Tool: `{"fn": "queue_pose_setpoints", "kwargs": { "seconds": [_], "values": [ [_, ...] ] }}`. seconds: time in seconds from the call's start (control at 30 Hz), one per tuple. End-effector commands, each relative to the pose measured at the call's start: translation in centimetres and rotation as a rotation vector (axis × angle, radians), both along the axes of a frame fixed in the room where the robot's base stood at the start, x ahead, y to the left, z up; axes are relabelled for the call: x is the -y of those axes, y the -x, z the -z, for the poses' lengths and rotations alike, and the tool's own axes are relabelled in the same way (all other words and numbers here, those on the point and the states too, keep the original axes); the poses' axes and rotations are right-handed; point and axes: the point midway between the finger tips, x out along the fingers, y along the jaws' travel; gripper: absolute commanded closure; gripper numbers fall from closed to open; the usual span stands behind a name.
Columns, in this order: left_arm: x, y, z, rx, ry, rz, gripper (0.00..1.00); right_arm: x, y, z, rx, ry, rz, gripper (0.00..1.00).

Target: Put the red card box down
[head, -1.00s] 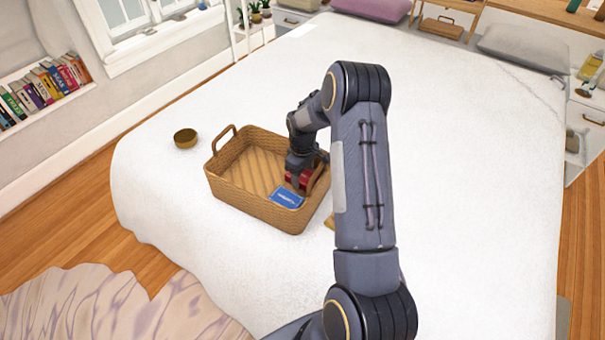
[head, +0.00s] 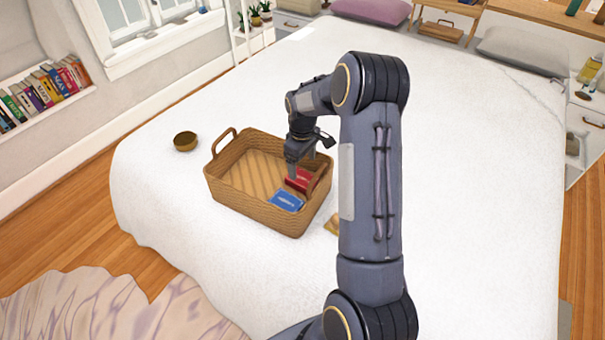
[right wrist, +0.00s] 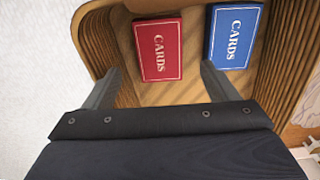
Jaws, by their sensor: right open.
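The red card box (head: 299,180) lies in the right end of the wicker basket (head: 232,206) on the bed. In the right wrist view the red card box (right wrist: 158,50) lies flat on the basket floor, its "CARDS" label up, beside the blue card box (right wrist: 235,36). The blue card box also shows in the head view (head: 286,201), nearer the basket's front wall. My right gripper (head: 292,172) is above the basket, open and empty, its fingers apart and clear of the red box. The right wrist view shows both fingertips (right wrist: 160,78). My left gripper is not in view.
A small brown bowl (head: 185,141) stands on the bed left of the basket. A small tan item (head: 332,224) lies just right of the basket, partly hidden by my arm. The white bed (head: 470,190) is wide and clear to the right.

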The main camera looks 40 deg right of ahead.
Motion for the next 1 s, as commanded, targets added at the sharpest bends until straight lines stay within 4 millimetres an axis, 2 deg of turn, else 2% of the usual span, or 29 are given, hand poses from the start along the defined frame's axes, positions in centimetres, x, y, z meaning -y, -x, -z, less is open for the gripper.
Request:
{"fn": "queue_pose_setpoints", "kwargs": {
  "seconds": [0.1,0.37,0.47,0.53,0.63,0.7,0.8,0.9,1.0],
  "values": [
    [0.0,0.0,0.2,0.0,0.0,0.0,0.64,0.0,-0.1,-2.5,0.005,0.002,0.0,0.2],
    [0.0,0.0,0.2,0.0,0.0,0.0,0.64,-0.2,0.1,-5.4,0.005,-0.002,0.003,0.2],
    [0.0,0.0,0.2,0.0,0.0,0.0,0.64,-1.1,0.9,-7.5,0.035,-0.019,0.028,0.2],
    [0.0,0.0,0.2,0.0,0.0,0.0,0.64,-2.7,2.2,-9.8,0.076,-0.044,0.061,0.2],
    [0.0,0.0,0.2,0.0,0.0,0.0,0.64,-6.0,5.3,-13.7,0.151,-0.101,0.125,0.2],
    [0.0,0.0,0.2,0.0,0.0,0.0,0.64,-8.6,8.1,-16.0,0.205,-0.148,0.172,0.2],
    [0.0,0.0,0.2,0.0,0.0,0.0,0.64,-12.3,12.4,-18.3,0.272,-0.217,0.237,0.2],
    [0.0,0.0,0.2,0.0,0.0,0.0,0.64,-15.8,16.8,-19.2,0.329,-0.287,0.293,0.2],
    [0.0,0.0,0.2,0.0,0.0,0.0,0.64,-18.7,20.6,-19.1,0.372,-0.346,0.342,0.2]
  ]
}}
